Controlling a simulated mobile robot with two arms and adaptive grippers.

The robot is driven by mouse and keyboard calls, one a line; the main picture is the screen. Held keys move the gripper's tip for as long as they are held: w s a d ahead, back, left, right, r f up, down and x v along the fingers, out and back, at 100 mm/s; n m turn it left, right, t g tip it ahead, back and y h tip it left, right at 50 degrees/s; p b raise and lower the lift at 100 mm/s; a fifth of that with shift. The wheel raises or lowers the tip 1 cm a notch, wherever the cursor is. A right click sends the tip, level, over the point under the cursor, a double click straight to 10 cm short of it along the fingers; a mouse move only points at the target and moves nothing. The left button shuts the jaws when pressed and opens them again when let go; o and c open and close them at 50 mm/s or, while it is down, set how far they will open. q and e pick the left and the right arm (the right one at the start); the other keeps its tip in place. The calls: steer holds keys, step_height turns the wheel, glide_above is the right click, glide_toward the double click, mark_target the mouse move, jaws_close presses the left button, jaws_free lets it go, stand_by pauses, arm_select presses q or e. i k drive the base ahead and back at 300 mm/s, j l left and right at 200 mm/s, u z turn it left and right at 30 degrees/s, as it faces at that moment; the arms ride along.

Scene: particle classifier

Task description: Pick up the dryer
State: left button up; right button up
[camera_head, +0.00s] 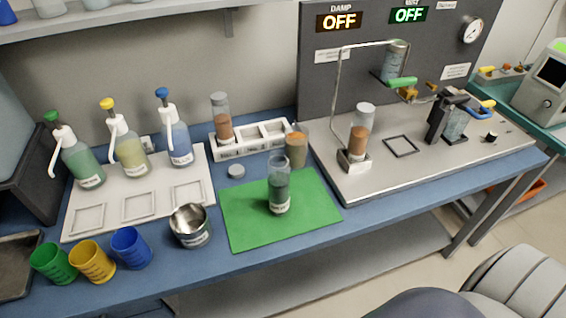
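No object in view carries a readable label naming it as the dryer, so I cannot tell for sure which one it is. A black device with a clear vessel (445,118) stands at the right of the steel bench plate. A clear tube with brown grains (360,133) stands upright in a square holder on the plate's left. Another clear cylinder (397,60) hangs on the dark panel above a green-handled valve (402,82). Neither of my grippers is in view.
A tube with dark green grains (279,188) stands on a green mat (240,232). A white rack (265,150), pump bottles (128,150), a steel cup (190,227) and coloured cups (92,262) crowd the left. The dark panel (345,85) shows two OFF displays.

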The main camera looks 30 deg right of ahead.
mark_target(278, 169)
steer(key=k+z, duration=0.15)
steer(key=z, duration=0.65)
